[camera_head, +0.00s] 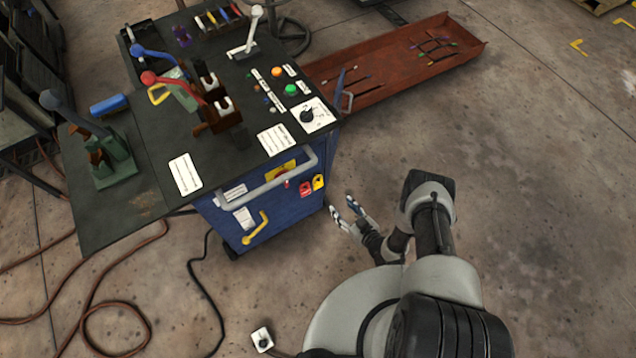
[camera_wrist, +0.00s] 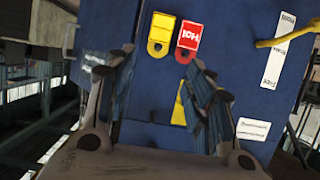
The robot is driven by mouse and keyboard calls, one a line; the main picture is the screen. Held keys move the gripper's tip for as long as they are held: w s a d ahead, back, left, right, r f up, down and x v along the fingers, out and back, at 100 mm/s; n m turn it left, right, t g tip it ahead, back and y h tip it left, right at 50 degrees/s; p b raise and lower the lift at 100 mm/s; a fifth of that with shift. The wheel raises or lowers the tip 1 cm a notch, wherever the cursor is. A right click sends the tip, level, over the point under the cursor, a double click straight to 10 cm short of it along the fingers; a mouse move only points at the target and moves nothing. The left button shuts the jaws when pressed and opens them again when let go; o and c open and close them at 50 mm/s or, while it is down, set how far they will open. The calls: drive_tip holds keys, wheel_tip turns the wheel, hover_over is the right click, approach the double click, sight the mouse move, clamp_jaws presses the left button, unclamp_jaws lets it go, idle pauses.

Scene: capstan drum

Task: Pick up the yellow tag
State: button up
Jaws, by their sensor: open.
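The yellow tag (camera_head: 318,182) hangs on the blue front of the cabinet, close beside a red tag (camera_head: 305,188). In the wrist view the yellow tag (camera_wrist: 161,35) is ahead of the fingers, upper middle, with a round hole at its lower end; the red tag (camera_wrist: 188,38) is just right of it. My gripper (camera_head: 342,210) is near the cabinet's right front corner, apart from the tags. In the wrist view my gripper (camera_wrist: 160,65) is open and empty, its fingers left and right below the yellow tag. Both tags are unobstructed.
A grey bar handle (camera_head: 270,184) juts out above the tags. A yellow lever (camera_head: 256,230) sits lower left on the blue front. A red tray (camera_head: 400,62) lies on the floor behind. Cables cross the floor at left; the floor at right is clear.

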drive_tip(key=b, duration=0.4)
approach(318, 181)
drive_tip(key=w+f, duration=0.1)
drive_tip(key=f, duration=0.1)
drive_tip(key=shift+a+r+b+x, duration=0.15)
drive_tip(key=shift+b+x, duration=0.25)
drive_tip(key=shift+x, duration=0.7)
drive_tip(key=shift+a+r+b+x, duration=0.1)
drive_tip(key=shift+r+b+x, duration=0.25)
drive_tip(key=shift+x, duration=0.7)
drive_tip(key=shift+a+r+b+x, duration=0.1)
drive_tip(key=shift+b+x, duration=0.4)
drive_tip(key=shift+x, duration=0.6)
drive_tip(key=shift+r, duration=0.1)
drive_tip(key=c, duration=0.6)
